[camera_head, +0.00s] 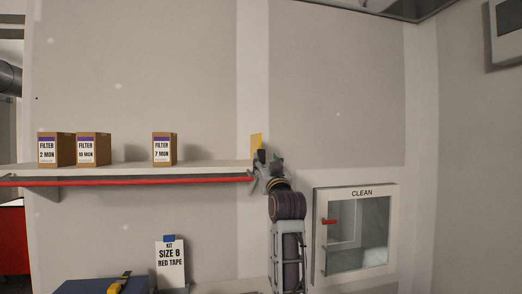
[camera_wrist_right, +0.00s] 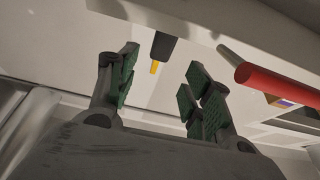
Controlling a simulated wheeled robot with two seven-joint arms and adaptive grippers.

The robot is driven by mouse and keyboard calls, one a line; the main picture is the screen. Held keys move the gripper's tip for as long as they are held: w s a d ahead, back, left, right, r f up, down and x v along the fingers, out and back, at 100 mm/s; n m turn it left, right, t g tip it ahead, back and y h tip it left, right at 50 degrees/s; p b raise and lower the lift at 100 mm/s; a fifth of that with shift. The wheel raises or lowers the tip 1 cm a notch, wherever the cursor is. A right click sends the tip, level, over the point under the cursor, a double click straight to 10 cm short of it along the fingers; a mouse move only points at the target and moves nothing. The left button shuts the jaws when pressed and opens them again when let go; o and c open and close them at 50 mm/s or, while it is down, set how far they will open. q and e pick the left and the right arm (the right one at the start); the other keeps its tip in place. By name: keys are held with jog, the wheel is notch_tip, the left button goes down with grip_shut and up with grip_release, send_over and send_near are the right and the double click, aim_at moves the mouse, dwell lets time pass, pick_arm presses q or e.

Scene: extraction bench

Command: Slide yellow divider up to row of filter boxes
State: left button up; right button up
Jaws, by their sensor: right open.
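The yellow divider (camera_head: 256,142) stands upright near the right end of the shelf in the head view. Three brown filter boxes stand on the shelf: 2 MON (camera_head: 55,150), 10 MON (camera_head: 93,150) and, apart to the right, 7 MON (camera_head: 164,150). A wide gap lies between the 7 MON box and the divider. My right gripper (camera_head: 267,162) is at the shelf's right end, close beside the divider and partly overlapping it. In the right wrist view its green-padded fingers (camera_wrist_right: 163,62) are apart, with a dark piece with a yellow tip (camera_wrist_right: 155,67) beyond them. My left gripper is not in view.
The shelf (camera_head: 210,168) has a red rail (camera_head: 130,181) along its front; the rail's end also shows in the right wrist view (camera_wrist_right: 280,85). Below are a SIZE 8 RED TAPE card (camera_head: 170,262), a yellow tool (camera_head: 119,284) and a CLEAN hatch (camera_head: 358,235) on the right.

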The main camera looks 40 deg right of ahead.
aim_at(262, 152)
jog(key=shift+p+x, duration=1.6)
jog(key=shift+x, duration=3.15)
jog(key=shift+f, duration=0.1)
jog(key=shift+c, duration=0.3)
grip_shut()
